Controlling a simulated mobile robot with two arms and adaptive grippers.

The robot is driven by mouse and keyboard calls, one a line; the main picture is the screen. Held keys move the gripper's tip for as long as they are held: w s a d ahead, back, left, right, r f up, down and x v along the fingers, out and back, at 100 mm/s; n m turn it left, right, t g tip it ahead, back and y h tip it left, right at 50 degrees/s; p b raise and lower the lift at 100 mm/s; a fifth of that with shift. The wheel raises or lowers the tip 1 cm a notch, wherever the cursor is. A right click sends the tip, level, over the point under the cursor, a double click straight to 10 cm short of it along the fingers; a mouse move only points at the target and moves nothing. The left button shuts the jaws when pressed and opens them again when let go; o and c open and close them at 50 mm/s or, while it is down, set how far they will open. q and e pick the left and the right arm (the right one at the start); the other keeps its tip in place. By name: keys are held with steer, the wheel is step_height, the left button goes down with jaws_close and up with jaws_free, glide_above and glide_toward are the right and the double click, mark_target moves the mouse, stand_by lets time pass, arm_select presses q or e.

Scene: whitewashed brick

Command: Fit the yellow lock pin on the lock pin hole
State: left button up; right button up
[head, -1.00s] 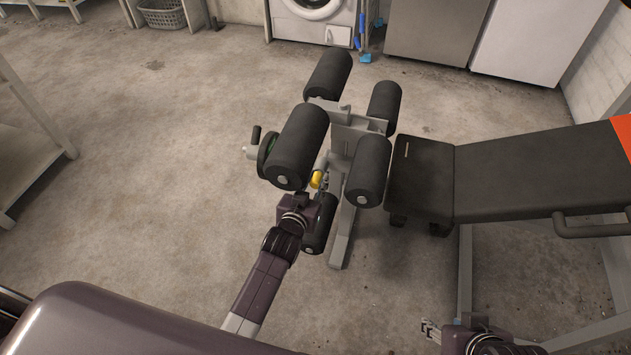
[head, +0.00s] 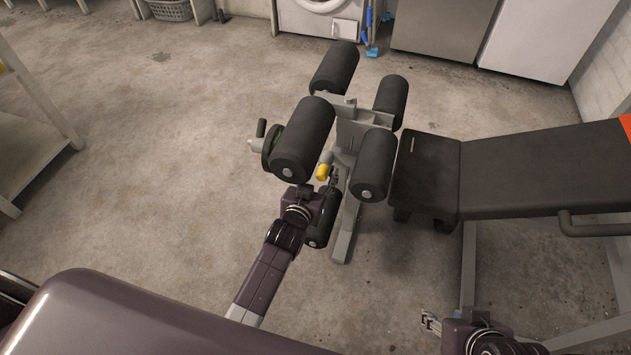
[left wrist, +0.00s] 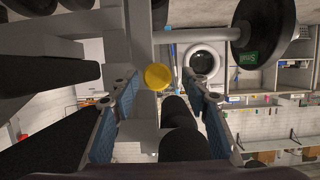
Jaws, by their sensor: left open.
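The yellow lock pin (head: 323,171) shows in the head view on the roller-padded machine, between the near black rollers. In the left wrist view its round yellow end (left wrist: 157,77) faces me at the grey frame, just beyond and between the fingertips. My left gripper (left wrist: 158,99) is open and empty, its blue-lined fingers apart on either side below the pin. In the head view my left gripper (head: 326,188) is just below the pin, partly hidden by my own arm. The lock pin hole cannot be made out. My right gripper (head: 430,322) is at the lower right, away from the pin.
Black rollers (head: 303,139) and a side roller (head: 373,165) crowd the pin closely. A handled wheel (head: 270,150) is at the left of the machine. A black padded bench (head: 520,180) stands to the right. The floor (head: 170,170) to the left is clear.

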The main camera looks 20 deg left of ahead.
arm_select(q)
steer(key=v, duration=1.1)
steer(key=shift+s, duration=0.15)
